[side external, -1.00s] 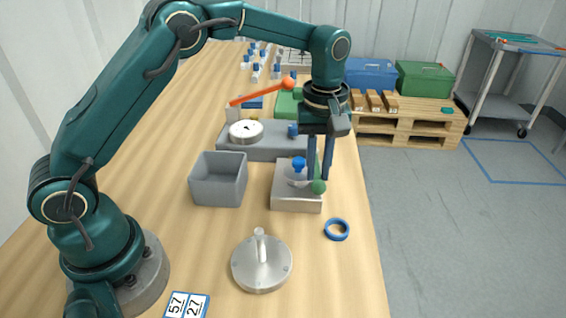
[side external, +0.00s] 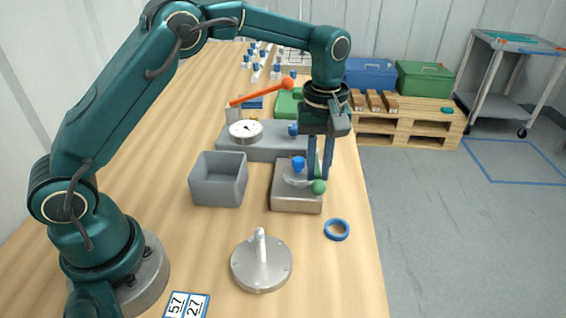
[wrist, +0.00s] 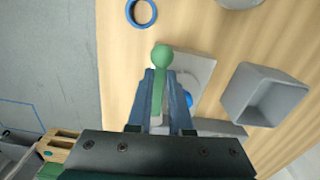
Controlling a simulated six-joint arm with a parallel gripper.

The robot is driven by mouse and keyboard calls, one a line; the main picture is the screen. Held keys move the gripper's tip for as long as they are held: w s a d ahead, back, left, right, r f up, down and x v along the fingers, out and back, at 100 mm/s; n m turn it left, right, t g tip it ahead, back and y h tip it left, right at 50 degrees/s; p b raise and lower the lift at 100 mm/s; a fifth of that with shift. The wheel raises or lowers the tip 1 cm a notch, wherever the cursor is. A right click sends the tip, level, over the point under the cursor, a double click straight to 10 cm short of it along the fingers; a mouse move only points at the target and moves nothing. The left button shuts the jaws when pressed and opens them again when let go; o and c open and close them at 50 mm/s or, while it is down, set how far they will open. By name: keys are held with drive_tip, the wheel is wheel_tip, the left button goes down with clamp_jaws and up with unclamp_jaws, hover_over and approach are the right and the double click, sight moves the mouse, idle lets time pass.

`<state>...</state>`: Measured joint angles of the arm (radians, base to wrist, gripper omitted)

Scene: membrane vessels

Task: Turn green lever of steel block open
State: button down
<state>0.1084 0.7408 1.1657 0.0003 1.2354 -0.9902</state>
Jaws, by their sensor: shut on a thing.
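The steel block (side external: 296,201) sits on the wooden table near its right edge, with a blue knob (side external: 298,164) on top. The green lever shows as a green ball end (side external: 319,187) at the block's right side. My gripper (side external: 319,179) points down over the block's right side and is shut on the green lever. My fingers hide part of the lever and the block.
A grey open bin (side external: 218,180) stands left of the block. A grey base with a dial gauge (side external: 246,131) and an orange lever (side external: 262,92) is behind. A blue ring (side external: 337,230) and a round steel flange (side external: 261,264) lie in front.

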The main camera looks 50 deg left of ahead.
drive_tip(key=shift+w, duration=0.1)
drive_tip(key=shift+w+d+n, duration=0.3)
drive_tip(key=shift+w+n, duration=0.3)
drive_tip(key=shift+n, duration=0.35)
drive_tip(key=shift+w+d+n, duration=0.25)
drive_tip(key=shift+w+n, duration=0.4)
drive_tip(key=shift+n, duration=0.35)
drive_tip(key=shift+w+d+n, duration=0.3)
drive_tip(key=shift+w+n, duration=0.3)
drive_tip(key=shift+n, duration=0.35)
drive_tip(key=c, duration=0.8)
unclamp_jaws()
